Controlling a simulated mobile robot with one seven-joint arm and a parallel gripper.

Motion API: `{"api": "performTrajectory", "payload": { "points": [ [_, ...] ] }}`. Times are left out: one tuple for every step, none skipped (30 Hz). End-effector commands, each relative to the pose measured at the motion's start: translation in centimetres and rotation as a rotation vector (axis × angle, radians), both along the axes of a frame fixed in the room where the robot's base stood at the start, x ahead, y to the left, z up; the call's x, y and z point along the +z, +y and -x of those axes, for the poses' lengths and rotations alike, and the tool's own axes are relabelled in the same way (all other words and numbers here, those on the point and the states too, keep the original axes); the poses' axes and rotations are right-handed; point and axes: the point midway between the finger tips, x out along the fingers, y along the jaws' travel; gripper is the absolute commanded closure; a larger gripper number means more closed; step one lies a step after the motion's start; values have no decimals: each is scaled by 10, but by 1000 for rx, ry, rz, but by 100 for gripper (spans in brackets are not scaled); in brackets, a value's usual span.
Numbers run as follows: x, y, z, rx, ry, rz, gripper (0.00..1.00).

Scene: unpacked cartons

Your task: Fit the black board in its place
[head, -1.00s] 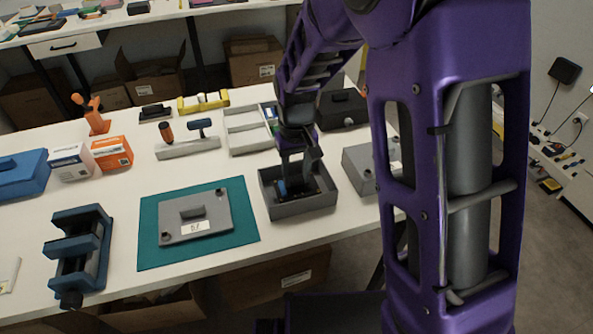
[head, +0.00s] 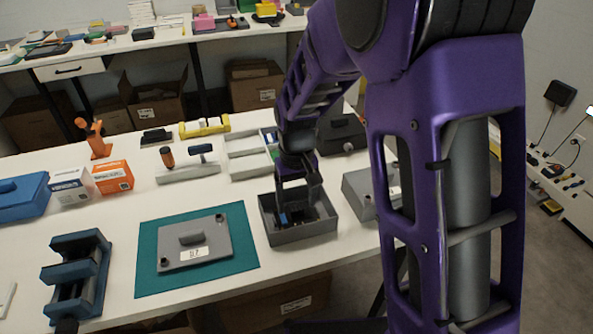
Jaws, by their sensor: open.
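An open grey box (head: 298,239) stands on the white table, right of the teal mat. The black board (head: 299,218) shows as a dark piece with a small blue part, low inside the box. My gripper (head: 299,204) points down into the box, open, with its fingers over the board. The fingers and the box walls hide much of the board, so I cannot tell whether it is seated or whether the fingers touch it.
A blue vise (head: 76,270) stands left of the mat. A closed grey box (head: 366,193) is close on the right, and a grey divided tray (head: 247,155) and a black case (head: 343,134) are behind. Orange and white cartons (head: 113,178) stand at the left.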

Motion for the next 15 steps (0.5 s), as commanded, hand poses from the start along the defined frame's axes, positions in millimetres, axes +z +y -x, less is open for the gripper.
{"api": "performTrajectory", "payload": {
  "points": [
    [11,0,-1,0,-4,-1,24],
    [17,0,-1,0,-4,-1,24],
    [27,0,-1,0,-6,-2,24],
    [34,0,-1,0,-6,-2,24],
    [41,0,-2,0,-7,-2,24],
    [52,0,-1,0,-6,-2,24],
    [59,0,-1,0,-6,-2,24],
    [66,0,-1,0,-6,-2,24],
    [77,0,-1,-1,-6,-2,24],
    [84,0,-1,-1,-7,-2,24],
    [91,0,-1,-1,-5,-1,24],
    [101,0,-1,-1,-6,-2,24],
    [108,0,-1,-1,-5,-1,24],
    [115,0,-1,-1,-6,-2,24],
    [123,0,-1,-1,-4,-1,24]
  ]
}}
